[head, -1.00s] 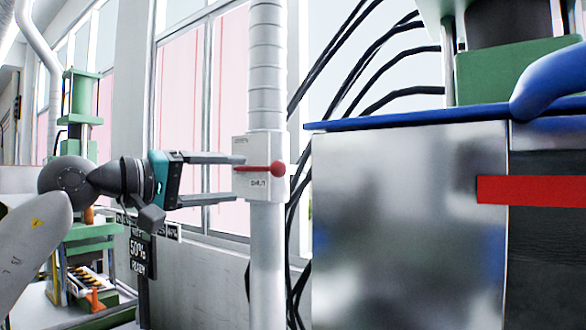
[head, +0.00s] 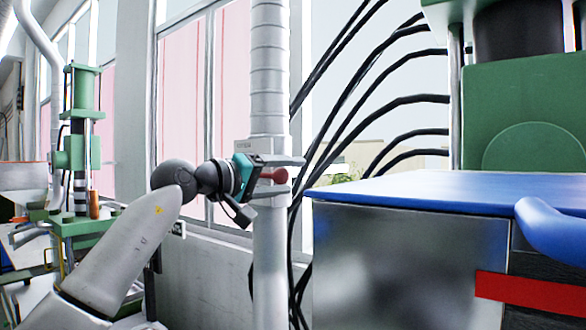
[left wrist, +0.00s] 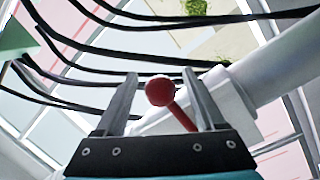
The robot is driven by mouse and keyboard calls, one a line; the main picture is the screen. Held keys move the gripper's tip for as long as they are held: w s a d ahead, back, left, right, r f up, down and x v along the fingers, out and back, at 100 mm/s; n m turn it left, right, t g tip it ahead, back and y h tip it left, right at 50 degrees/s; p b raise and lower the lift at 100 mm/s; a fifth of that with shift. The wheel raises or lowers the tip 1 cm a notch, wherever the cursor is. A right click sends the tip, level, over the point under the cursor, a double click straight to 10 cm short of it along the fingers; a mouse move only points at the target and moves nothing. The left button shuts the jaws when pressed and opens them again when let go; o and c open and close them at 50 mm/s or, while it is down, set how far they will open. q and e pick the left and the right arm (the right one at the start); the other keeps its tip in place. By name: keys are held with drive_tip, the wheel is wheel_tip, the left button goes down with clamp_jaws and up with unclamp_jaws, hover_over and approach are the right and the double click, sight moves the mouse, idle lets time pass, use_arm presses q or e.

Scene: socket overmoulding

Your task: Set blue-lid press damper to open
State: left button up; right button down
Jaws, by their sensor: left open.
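The damper is a pale box (head: 262,145) on a vertical ribbed duct (head: 268,80), left of the blue-lid press (head: 410,260). Its red lever ends in a round knob (head: 281,175). My left gripper (head: 293,173) is open in front of the box, with one finger above the knob and the other below it. In the left wrist view, the red knob (left wrist: 159,92) and its stem lie between the two open fingers (left wrist: 161,76), with gaps on both sides. The gripper covers most of the box face and its marking. My right gripper is not in view.
The press's blue lid (head: 420,190) and blue handle (head: 555,225) stand close on the right, with a red bar (head: 530,290) below. Black cables (head: 350,110) hang behind the duct. Another green press (head: 82,150) stands at the far left.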

use_arm(q)
drive_tip(key=shift+x, duration=1.05)
clamp_jaws()
idle(0.8)
